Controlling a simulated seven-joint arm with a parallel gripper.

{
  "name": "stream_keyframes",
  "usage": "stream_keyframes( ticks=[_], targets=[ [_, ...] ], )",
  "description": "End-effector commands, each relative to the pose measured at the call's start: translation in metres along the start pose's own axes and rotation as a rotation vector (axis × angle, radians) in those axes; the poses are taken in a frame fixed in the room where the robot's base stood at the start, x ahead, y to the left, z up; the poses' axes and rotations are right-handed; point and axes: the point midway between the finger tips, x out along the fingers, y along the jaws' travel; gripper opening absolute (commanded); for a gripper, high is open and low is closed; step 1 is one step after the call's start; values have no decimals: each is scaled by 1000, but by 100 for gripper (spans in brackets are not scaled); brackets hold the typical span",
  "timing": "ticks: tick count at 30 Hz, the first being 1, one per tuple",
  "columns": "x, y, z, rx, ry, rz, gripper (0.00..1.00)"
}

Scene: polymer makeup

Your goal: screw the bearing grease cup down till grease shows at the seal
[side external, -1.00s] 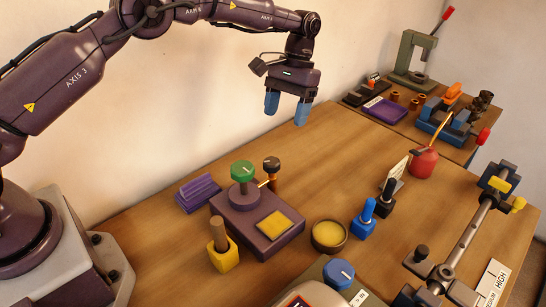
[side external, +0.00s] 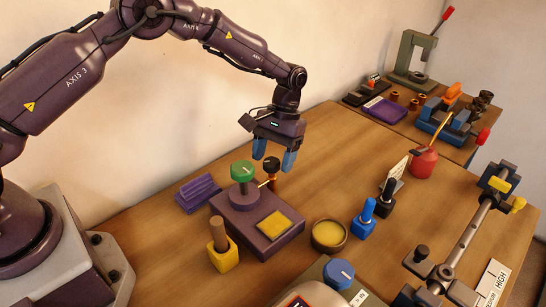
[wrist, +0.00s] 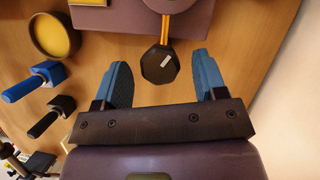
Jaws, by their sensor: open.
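A purple block (side external: 258,222) stands on the bench with a green knob on a post (side external: 243,171) and a yellow pad on top. A black faceted cap (side external: 271,165) with a white mark sits on a brass pipe (side external: 265,183) at the block's back side; it looks like the grease cup. In the wrist view the cap (wrist: 159,65) lies between the two blue fingertips, with its pipe running up to the block. My gripper (side external: 274,158) is open, fingers pointing down, just above or around the cap; I see no contact. The seal and any grease there cannot be made out.
A dish of yellow paste (side external: 329,236), a blue-handled tool (side external: 366,218) and a black-handled tool (side external: 385,198) stand right of the block. A purple ribbed piece (side external: 198,192) and a yellow holder (side external: 221,250) are to its left. Bench behind the gripper is clear.

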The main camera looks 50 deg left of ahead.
Motion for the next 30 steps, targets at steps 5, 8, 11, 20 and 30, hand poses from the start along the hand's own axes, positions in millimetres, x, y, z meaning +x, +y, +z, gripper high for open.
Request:
stream_keyframes(
  ticks=[5, 8, 11, 20, 30],
  targets=[
    [5, 0, 0, 0, 1, 1, 65],
    [5, 0, 0, 0, 1, 1, 65],
    [5, 0, 0, 0, 1, 1, 63],
    [5, 0, 0, 1, 1, 1, 16],
    [4, 1, 0, 81, 1, -32, 16]
  ],
)
